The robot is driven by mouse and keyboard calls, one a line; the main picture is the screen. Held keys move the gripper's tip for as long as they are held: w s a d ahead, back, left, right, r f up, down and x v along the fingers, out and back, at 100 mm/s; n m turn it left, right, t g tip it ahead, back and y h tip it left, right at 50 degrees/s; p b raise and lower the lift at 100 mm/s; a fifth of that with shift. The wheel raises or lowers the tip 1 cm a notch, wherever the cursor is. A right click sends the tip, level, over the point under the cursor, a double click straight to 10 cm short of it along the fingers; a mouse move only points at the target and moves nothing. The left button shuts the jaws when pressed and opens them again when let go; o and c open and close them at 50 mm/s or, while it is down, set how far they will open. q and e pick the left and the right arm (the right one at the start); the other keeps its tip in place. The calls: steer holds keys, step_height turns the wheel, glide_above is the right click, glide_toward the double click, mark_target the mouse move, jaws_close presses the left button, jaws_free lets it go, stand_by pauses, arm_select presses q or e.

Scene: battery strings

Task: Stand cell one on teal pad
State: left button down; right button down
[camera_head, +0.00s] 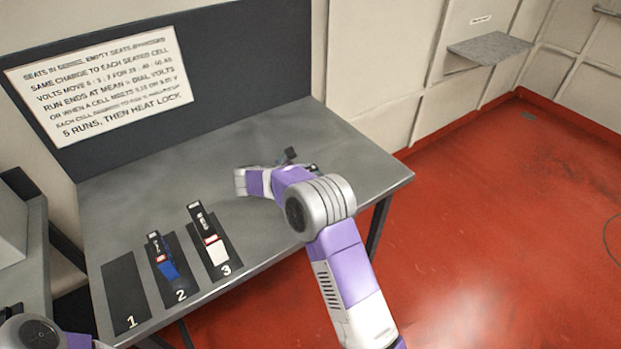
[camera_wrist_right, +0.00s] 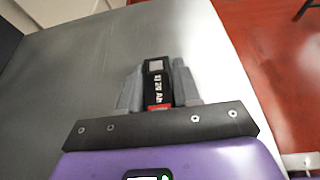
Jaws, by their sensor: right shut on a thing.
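A black cell (camera_wrist_right: 157,88) with white lettering and a red band is clamped between the grey fingers of my right gripper (camera_wrist_right: 155,76) in the right wrist view. Beyond it is grey table top; I cannot tell whether the cell touches it. In the head view my right arm reaches over the right half of the table and hides most of the gripper; a small dark piece (camera_head: 290,154) shows behind the wrist. The dark mat marked 1 (camera_head: 124,288) is empty. No teal pad is visible. My left gripper is out of the picture; only part of my left arm shows at bottom left.
One cell with a blue part (camera_head: 167,268) lies on mat 2, and one with a white part (camera_head: 217,252) on mat 3. A dark panel with a printed sign (camera_head: 100,85) stands along the table's back. The table (camera_head: 365,170) has clear room at its right end.

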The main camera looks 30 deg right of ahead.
steer(key=shift+w+f, duration=0.1)
steer(key=shift+f, duration=0.8)
steer(key=shift+f+b, duration=0.2)
steer(key=shift+b, duration=0.1)
steer(key=c, duration=0.8)
jaws_free()
steer(key=shift+r, duration=0.1)
steer(key=shift+r+p, duration=0.2)
steer(key=shift+p, duration=0.2)
steer(key=p+v, duration=0.1)
steer(key=v, duration=1.1)
steer(key=shift+f, duration=0.15)
